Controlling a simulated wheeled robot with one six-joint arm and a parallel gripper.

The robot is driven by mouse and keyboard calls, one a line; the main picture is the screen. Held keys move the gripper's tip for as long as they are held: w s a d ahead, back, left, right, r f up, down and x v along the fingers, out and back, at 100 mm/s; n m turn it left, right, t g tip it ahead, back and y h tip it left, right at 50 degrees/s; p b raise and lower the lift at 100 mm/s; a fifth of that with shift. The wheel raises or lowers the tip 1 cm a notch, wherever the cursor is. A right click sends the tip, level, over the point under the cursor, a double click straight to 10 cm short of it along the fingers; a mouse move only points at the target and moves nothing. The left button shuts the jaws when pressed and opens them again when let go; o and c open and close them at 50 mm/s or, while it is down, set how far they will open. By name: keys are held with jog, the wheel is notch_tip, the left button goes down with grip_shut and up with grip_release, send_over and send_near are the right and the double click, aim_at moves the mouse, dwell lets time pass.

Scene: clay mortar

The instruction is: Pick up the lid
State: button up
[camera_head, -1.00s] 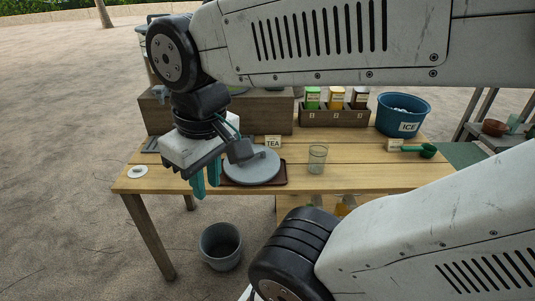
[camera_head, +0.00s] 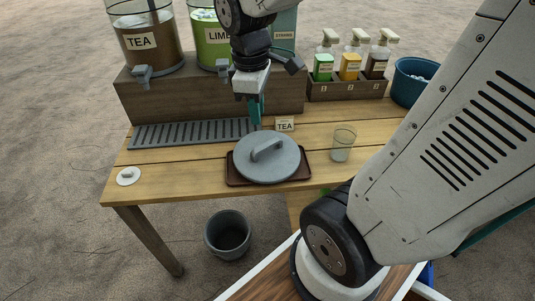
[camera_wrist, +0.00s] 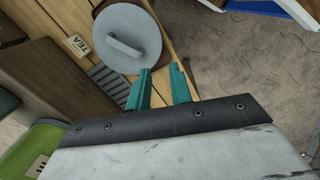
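The lid (camera_head: 266,166) is a round grey disc with a raised bar handle (camera_head: 267,149). It rests on a dark brown tray (camera_head: 236,180) on the wooden table; what lies under it is hidden. In the wrist view the lid (camera_wrist: 128,58) lies beyond the fingertips, at the upper left. My gripper (camera_head: 255,122) has teal fingers pointing down, behind the lid in the head view. In the wrist view my gripper (camera_wrist: 160,72) shows two fingers apart with nothing between them.
A clear glass (camera_head: 343,144) stands right of the tray, near a small TEA card (camera_head: 285,124). Behind are a slotted grey grate (camera_head: 190,134), drink dispensers (camera_head: 143,42), a bottle rack (camera_head: 345,90) and a blue bucket (camera_head: 412,84). A small white disc (camera_head: 128,176) lies at the left.

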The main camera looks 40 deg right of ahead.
jog(key=w+d+f+n+g, duration=0.1)
jog(key=w+d+f+n, duration=0.3)
jog(key=w+f, duration=0.15)
jog(key=n, duration=0.5)
send_over(267, 143)
jog(key=w+a, duration=0.1)
jog(key=a, duration=0.1)
jog(key=shift+g, duration=0.4)
notch_tip(267, 143, down, 9)
jog(key=shift+d+r, duration=0.1)
jog(key=shift+n, duration=0.3)
jog(key=f, duration=0.2)
jog(key=d+f, duration=0.1)
jog(key=f, duration=0.2)
jog(key=s+f, duration=0.1)
jog(key=f, duration=0.2)
jog(key=shift+d, duration=0.35)
jog(key=shift+f, duration=0.25)
grip_shut()
